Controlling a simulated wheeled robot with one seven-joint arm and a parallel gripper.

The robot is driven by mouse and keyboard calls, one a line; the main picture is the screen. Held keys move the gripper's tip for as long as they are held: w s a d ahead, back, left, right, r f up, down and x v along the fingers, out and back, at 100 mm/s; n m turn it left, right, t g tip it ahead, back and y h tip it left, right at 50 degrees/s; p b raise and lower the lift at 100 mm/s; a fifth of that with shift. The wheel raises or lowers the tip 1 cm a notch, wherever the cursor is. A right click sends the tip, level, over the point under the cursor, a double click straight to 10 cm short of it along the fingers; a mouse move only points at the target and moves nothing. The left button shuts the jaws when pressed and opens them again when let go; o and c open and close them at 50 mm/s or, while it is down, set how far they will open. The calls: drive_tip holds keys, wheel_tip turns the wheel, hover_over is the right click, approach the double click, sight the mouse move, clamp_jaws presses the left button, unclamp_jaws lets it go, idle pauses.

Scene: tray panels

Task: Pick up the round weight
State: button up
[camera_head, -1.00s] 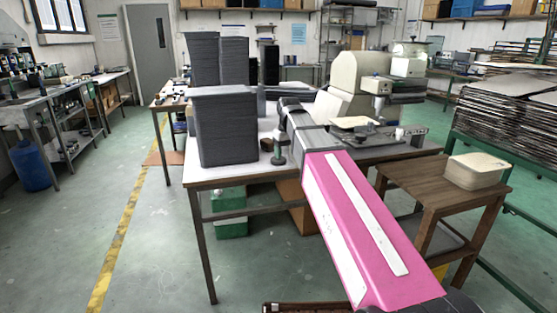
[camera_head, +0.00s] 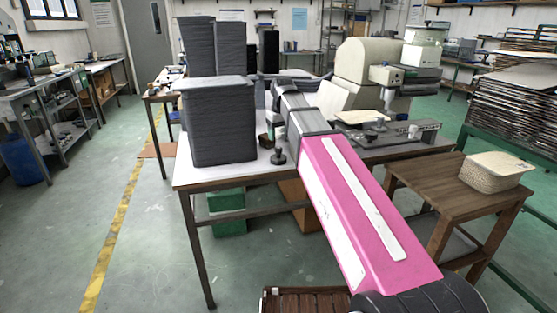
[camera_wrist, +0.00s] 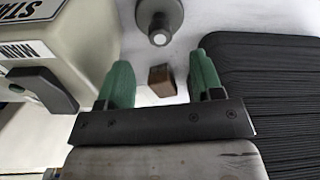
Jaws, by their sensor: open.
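The round weight (camera_head: 279,156) is a dark disc with a knob on top. It stands on the white table near the front edge, just right of the nearest dark stack. In the wrist view the weight (camera_wrist: 159,18) shows at the top edge, partly cut off, with its pale knob end facing the camera. My gripper (camera_wrist: 162,68) has two green fingers set wide apart with nothing held between them. The weight lies beyond the fingertips in that view. In the head view my arm hides most of the gripper.
A small brown block (camera_wrist: 162,80) shows between my fingers, below the weight. A ridged dark stack (camera_head: 219,125) stands close beside my gripper. A beige machine (camera_head: 367,75) is on the other side. A basket (camera_head: 494,179) sits on a wooden stand at the right.

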sight(279, 148)
drive_tip(key=shift+w+a+f, duration=0.1)
drive_tip(key=shift+w+f, duration=0.1)
drive_tip(key=shift+f, duration=1.65)
drive_tip(key=shift+w+a+f, duration=0.1)
drive_tip(key=shift+w+f, duration=0.1)
drive_tip(key=shift+f, duration=1.65)
clamp_jaws()
drive_tip(key=shift+r, duration=0.1)
